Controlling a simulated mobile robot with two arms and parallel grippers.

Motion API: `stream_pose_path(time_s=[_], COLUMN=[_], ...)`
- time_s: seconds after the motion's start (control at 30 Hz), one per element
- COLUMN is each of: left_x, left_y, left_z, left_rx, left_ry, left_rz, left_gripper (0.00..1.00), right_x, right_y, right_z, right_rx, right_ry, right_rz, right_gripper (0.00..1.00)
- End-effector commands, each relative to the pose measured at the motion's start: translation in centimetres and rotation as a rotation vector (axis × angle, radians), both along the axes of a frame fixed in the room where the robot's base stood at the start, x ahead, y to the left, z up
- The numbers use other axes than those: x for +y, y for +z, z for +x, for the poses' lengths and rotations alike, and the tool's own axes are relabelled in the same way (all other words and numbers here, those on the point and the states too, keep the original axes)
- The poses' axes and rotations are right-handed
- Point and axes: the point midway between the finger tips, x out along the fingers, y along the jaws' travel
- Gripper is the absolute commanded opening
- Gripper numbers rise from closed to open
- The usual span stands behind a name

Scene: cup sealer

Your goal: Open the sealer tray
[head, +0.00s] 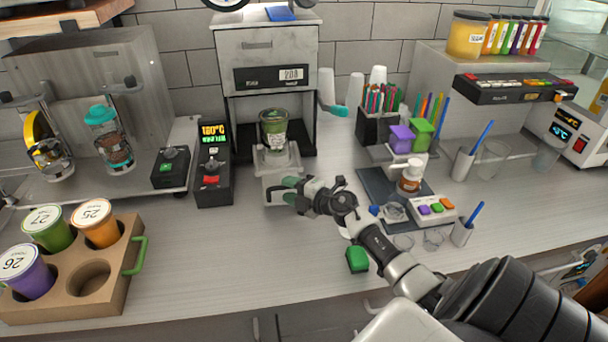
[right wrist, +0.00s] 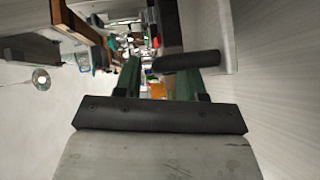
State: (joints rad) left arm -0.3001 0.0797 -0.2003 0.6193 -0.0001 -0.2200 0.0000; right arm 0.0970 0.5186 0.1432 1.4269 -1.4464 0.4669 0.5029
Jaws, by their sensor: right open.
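The cup sealer (head: 265,50) is a grey box machine with a small display, at the back centre. Its tray (head: 277,158) sits low at the front and holds a clear cup with green contents (head: 274,128). My right gripper (head: 284,190) has green fingers and is at the tray's light front part, pointing left. In the right wrist view the fingers (right wrist: 158,80) are apart. A dark handle bar (right wrist: 186,61) on a pale panel lies across the right finger's tip; I cannot tell whether they touch. My left gripper is not in view.
A control box with lit display (head: 213,165) stands left of the sealer. A cardboard cup holder (head: 125,260) is at front left. A green block (head: 357,259) lies below my right arm. A bottle (head: 411,177) and small cups stand right.

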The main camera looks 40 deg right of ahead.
Motion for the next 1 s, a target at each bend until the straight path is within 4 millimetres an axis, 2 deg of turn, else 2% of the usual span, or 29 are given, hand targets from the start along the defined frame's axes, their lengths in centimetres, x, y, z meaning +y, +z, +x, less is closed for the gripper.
stream_pose_path(time_s=[0.3,0.5,0.7,1.0], left_x=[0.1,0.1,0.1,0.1], left_y=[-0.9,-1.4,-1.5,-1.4], left_z=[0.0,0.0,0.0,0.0], left_rx=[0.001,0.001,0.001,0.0], left_ry=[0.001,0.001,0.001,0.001], left_rz=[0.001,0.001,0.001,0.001], left_gripper=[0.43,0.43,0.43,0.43], right_x=[-1.5,-2.1,-2.3,-2.3], right_y=[0.5,1.0,1.2,1.3], right_z=[-6.0,-8.6,-9.4,-9.3], right_rx=[0.004,0.001,0.001,0.001], right_ry=[0.001,0.002,0.001,0.001], right_rz=[-0.004,-0.002,-0.001,-0.001], right_gripper=[0.4,0.4,0.4,0.4])
